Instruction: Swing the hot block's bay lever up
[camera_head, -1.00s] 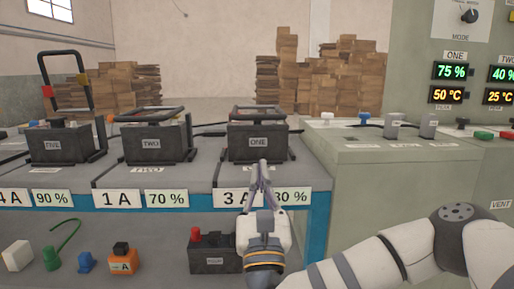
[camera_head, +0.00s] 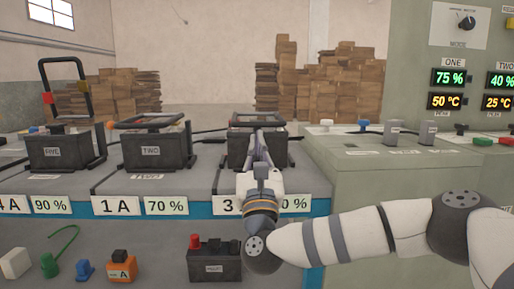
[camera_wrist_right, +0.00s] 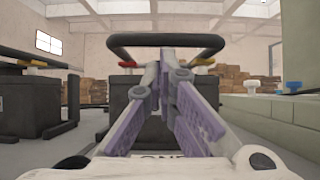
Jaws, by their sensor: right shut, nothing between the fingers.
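Block ONE (camera_head: 238,150) is a dark battery block in the bay labelled 3 A, at the middle of the head view. The panel readout for ONE (camera_head: 447,101) shows 50 °C. Its black bay lever (camera_head: 258,116) lies low across the block's top; in the right wrist view its crossbar (camera_wrist_right: 165,40) spans above my fingers. My right gripper (camera_head: 258,134) is shut and empty in front of the block, hiding its name label. The fingertips (camera_wrist_right: 167,58) are just below the crossbar in the wrist view; I cannot tell whether they touch it. My left gripper is not in view.
Block TWO (camera_head: 150,150) stands to the left with its lever low. Block FIVE (camera_head: 58,152) farther left has its lever (camera_head: 66,63) raised. A grey-green cabinet (camera_head: 390,175) stands to the right. A lower shelf holds a battery (camera_head: 214,265) and small coloured parts.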

